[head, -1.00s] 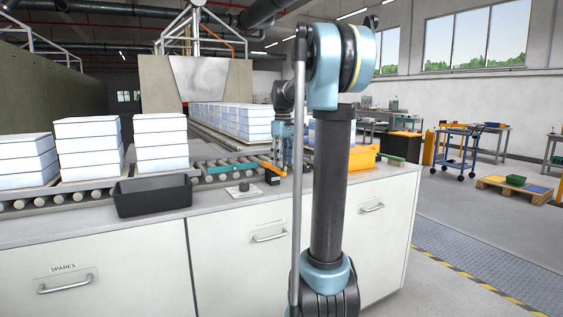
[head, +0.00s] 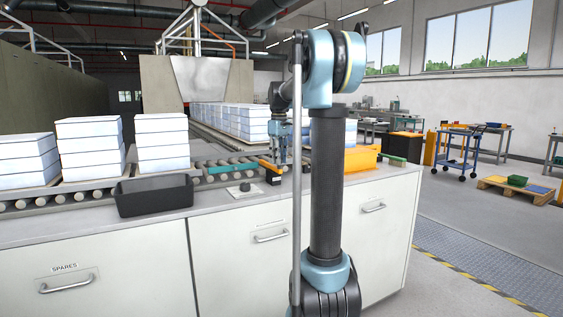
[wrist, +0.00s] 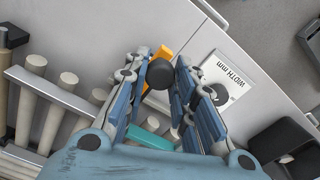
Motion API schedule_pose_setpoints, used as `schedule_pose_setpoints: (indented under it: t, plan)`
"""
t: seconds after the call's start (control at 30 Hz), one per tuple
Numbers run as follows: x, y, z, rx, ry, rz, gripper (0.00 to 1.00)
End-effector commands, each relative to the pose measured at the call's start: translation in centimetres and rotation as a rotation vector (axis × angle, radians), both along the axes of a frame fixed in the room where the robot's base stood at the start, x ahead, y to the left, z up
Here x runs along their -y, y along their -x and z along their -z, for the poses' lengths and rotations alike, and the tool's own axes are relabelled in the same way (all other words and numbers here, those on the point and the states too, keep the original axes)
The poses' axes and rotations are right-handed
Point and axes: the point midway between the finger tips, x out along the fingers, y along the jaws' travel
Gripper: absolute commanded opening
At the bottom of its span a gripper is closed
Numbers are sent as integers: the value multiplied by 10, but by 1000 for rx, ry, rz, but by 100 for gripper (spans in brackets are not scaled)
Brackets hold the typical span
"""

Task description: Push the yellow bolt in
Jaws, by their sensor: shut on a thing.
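The yellow bolt appears as an orange-yellow bar (head: 268,165) on the counter by the roller line, above a small black block (head: 273,178). In the wrist view the orange part (wrist: 163,53) shows just beyond a round black knob (wrist: 160,74). My gripper (head: 282,160) is down at the right end of the bar. In the wrist view my gripper (wrist: 162,70) has its fingertips closed in on both sides of the black knob. Whether the knob is joined to the bar is hard to tell.
A teal bar (head: 230,169) lies left of the orange one. A labelled plate with a dial (head: 245,190) and an empty black bin (head: 155,195) are on the counter. White block stacks (head: 162,143) stand on the rollers. An orange bin (head: 360,158) is at right.

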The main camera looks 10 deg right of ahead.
Motion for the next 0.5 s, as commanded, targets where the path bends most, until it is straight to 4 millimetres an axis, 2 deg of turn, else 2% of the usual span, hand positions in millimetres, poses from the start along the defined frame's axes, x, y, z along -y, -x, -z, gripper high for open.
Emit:
schedule_pose_setpoints:
  t: [0.3, 0.5]
  plan:
    - [-15, -48, -1, 0, 1, -1, 0]
    - [-20, -63, 0, 1, 2, 1, 0]
